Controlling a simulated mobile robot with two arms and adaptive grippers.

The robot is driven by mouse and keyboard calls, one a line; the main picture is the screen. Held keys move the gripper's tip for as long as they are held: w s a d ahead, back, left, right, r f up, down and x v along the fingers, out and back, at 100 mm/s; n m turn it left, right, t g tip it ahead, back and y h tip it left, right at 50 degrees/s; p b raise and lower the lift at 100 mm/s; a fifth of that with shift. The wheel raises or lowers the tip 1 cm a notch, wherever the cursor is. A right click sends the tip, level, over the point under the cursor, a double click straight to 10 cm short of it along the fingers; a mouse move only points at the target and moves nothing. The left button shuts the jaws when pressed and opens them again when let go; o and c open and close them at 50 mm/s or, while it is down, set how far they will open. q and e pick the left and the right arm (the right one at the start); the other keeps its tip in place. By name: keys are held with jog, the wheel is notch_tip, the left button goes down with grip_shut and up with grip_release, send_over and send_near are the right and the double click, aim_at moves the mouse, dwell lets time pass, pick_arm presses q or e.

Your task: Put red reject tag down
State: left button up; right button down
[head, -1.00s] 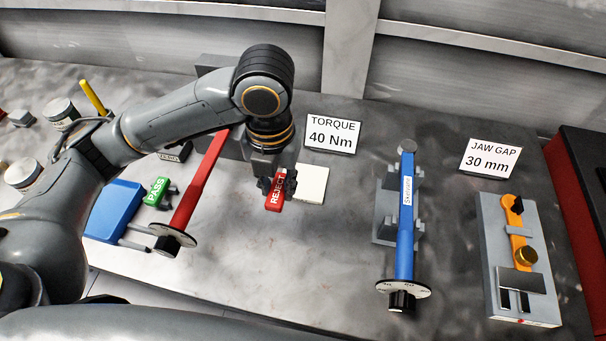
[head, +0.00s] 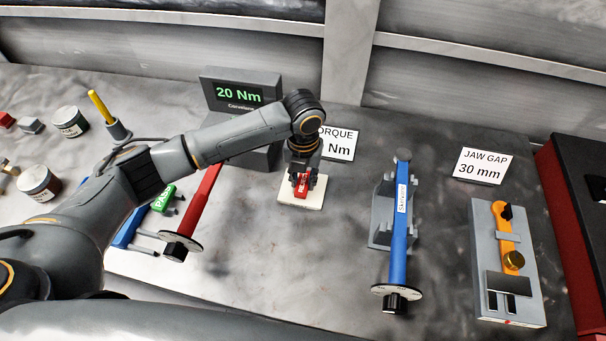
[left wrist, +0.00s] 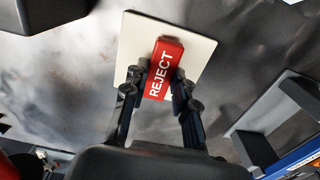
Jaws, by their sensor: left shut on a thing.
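The red reject tag (head: 302,186) is between the fingers of my left gripper (head: 304,182), over a cream square pad (head: 315,205). In the left wrist view the tag (left wrist: 163,72) shows the word REJECT, with the gripper's two fingers (left wrist: 160,92) closed on its sides. The cream pad (left wrist: 140,30) lies behind the tag there. I cannot tell whether the tag touches the pad. My right gripper is not in view.
A 20 Nm display (head: 240,94) and a partly hidden torque sign (head: 340,144) stand behind. A red wrench (head: 200,200) and green PASS tag (head: 164,198) lie left. A blue wrench (head: 400,225) and orange caliper (head: 508,240) lie right.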

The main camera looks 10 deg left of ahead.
aim_at(303, 182)
pick_arm(q)
jog(key=shift+f, duration=0.15)
jog(key=o, duration=1)
jog(key=shift+f, duration=0.15)
notch_tip(303, 182, up, 12)
jog(key=b, duration=0.3)
jog(key=shift+r, duration=0.2)
